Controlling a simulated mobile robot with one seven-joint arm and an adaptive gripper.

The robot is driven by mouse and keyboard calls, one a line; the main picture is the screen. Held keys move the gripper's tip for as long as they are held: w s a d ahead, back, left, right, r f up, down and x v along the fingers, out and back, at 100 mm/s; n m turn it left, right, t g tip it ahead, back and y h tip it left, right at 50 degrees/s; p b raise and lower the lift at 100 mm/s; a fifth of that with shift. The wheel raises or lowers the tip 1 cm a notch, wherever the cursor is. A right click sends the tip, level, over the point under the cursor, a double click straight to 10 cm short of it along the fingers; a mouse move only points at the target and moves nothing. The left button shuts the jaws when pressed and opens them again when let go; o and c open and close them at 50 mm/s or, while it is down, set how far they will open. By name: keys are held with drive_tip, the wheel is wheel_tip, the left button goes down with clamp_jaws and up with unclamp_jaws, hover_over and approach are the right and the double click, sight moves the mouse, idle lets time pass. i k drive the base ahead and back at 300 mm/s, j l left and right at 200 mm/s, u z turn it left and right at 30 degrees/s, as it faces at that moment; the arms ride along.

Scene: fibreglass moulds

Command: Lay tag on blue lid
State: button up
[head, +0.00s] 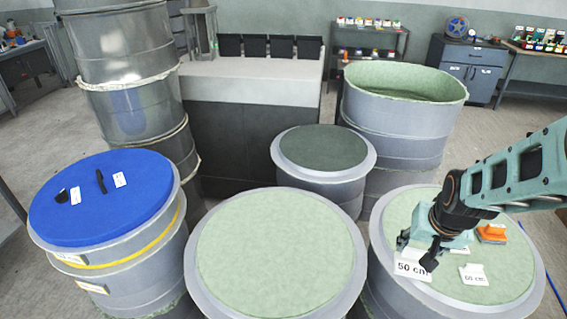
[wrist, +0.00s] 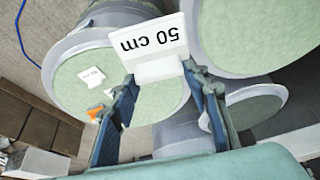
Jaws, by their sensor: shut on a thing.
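The blue lid (head: 125,205) tops a grey drum at the left of the head view. Two small dark pieces (head: 100,181) and white labels (head: 120,180) rest on it. My gripper (head: 420,246) is at the right, above the right-hand pale green drum top, far from the blue lid. It is shut on a white tag (head: 411,267) reading "50 cm". In the wrist view the tag (wrist: 150,42) shows upside down, with its base between the fingertips (wrist: 158,76). The blue lid is not visible in the wrist view.
A pale green drum top (head: 276,252) stands between my gripper and the blue lid. A "60 cm" tag (head: 473,274) and an orange object (head: 491,233) lie on the right-hand drum top (head: 512,280). A dark-topped drum (head: 323,147) and an open drum (head: 405,125) stand behind.

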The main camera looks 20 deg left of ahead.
sight(109, 210)
drive_tip(key=k+j+u, duration=0.1)
drive_tip(key=k+j, duration=0.5)
drive_tip(key=j, duration=0.2)
drive_tip(key=k+j, duration=0.1)
drive_tip(key=j, duration=0.25)
drive_tip(key=j+u, duration=0.15)
drive_tip(key=j, duration=0.5)
drive_tip(key=i+j, duration=0.1)
drive_tip(key=j, duration=0.25)
drive_tip(key=i+j, duration=0.1)
drive_tip(key=j, duration=0.25)
drive_tip(key=i+j, duration=0.25)
drive_tip(key=j, duration=0.15)
drive_tip(key=i+j+u, duration=0.15)
drive_tip(key=i+j, duration=0.15)
drive_tip(key=j, duration=0.05)
